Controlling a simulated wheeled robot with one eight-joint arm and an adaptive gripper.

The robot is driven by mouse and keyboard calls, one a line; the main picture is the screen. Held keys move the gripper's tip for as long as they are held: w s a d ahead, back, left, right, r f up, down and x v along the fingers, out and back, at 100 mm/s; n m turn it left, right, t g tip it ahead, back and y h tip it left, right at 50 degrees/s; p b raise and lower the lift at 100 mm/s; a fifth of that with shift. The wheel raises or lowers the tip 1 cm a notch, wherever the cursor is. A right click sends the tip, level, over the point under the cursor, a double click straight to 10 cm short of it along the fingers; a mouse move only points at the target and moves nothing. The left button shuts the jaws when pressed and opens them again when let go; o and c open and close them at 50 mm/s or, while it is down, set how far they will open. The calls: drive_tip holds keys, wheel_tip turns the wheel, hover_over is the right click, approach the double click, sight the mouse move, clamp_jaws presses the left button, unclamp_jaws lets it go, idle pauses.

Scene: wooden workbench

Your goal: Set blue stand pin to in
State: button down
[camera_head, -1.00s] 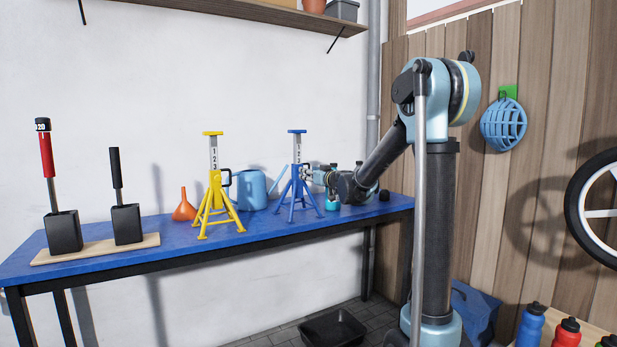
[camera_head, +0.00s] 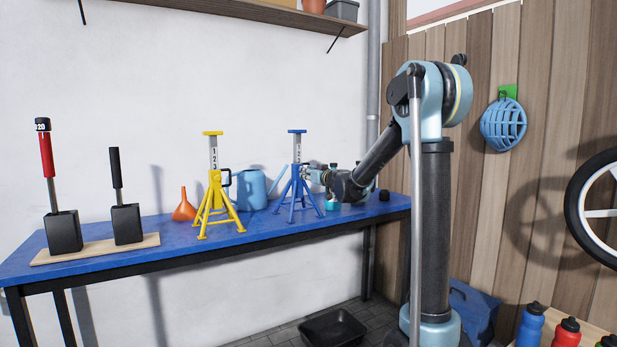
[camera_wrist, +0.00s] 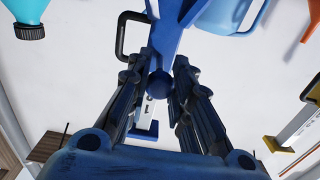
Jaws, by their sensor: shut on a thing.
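The blue stand (camera_head: 298,185) stands upright on the blue workbench top, its numbered grey post raised above the blue legs. It also shows upside down in the wrist view (camera_wrist: 176,22). The blue stand's pin (camera_wrist: 159,84) has a round blue head, which sits between the fingers of my gripper (camera_wrist: 160,90). My gripper is shut on the pin head at the stand's right side in the head view (camera_head: 312,173). The pin's shaft is hidden behind its head and the fingers, so I cannot tell how deep it sits.
A yellow stand (camera_head: 215,190) stands left of the blue one, with an orange funnel (camera_head: 184,208) and blue watering can (camera_head: 251,189) near it. A turquoise bottle (camera_head: 332,203) stands close by my gripper.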

drive_tip(key=x, duration=0.3)
drive_tip(key=shift+w+a, duration=0.2)
drive_tip(key=shift+w, duration=0.15)
drive_tip(key=c, duration=1.4)
unclamp_jaws()
drive_tip(key=v, duration=1.1)
drive_tip(key=shift+s+d, duration=0.3)
